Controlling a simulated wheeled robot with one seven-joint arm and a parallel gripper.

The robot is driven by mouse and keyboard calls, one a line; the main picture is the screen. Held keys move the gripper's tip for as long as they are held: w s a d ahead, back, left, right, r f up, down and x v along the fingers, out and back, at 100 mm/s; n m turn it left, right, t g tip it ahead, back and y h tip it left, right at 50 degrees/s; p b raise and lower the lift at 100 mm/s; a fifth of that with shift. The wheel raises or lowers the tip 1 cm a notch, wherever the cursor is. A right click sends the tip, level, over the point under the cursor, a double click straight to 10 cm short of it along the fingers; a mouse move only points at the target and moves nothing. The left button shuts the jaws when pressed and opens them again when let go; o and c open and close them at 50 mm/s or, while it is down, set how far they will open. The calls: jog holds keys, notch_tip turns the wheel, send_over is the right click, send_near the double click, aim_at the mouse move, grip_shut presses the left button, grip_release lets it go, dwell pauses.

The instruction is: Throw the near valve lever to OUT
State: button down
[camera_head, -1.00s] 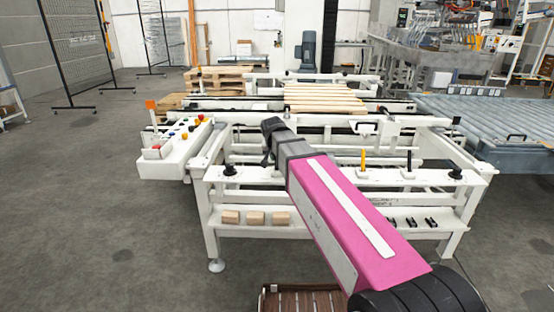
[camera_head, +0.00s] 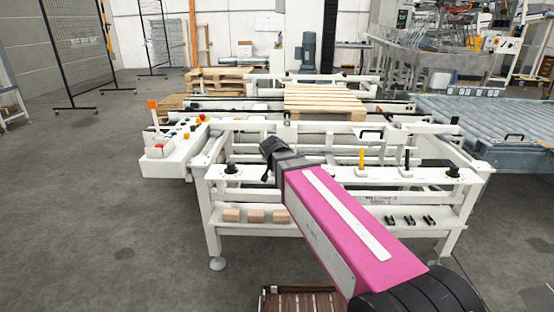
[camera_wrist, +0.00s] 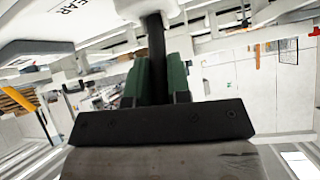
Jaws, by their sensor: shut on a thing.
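In the wrist view, my gripper (camera_wrist: 158,76) has its green fingers shut on a black lever (camera_wrist: 156,35). The lever rises into a white housing at the top of that view. A label on the white surface reads "EAR" (camera_wrist: 66,7), its start cut off, so I take this as the near valve lever. In the head view, my gripper (camera_head: 268,157) is dark and small over the left part of the white frame. My own pink arm link hides part of the frame there, and the lever's position cannot be read from that view.
A yellow lever (camera_head: 362,159) and a black lever (camera_head: 407,160) stand on the front rail (camera_head: 330,178). A control box (camera_head: 170,155) with coloured buttons sits at left. Wooden blocks (camera_head: 256,215) lie on the lower shelf. A wooden pallet (camera_head: 325,102) lies behind.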

jog(key=c, duration=1.1)
grip_release()
jog(key=v, duration=1.1)
jog(key=shift+f, duration=0.1)
jog(key=s+d+f+n+g, duration=0.1)
jog(key=s+d+f+g, duration=0.2)
jog(key=d+f, duration=0.3)
jog(key=s+d+f+n+g+y, duration=0.1)
jog(key=s+d+f+g, duration=0.2)
jog(key=d+f, duration=0.4)
jog(key=s+d+f+g, duration=0.4)
jog(key=d+f, duration=0.3)
jog(key=f, duration=0.7)
jog(key=shift+s+d+f+n, duration=0.25)
jog(key=shift+s+f+n, duration=0.15)
jog(key=shift+s, duration=0.2)
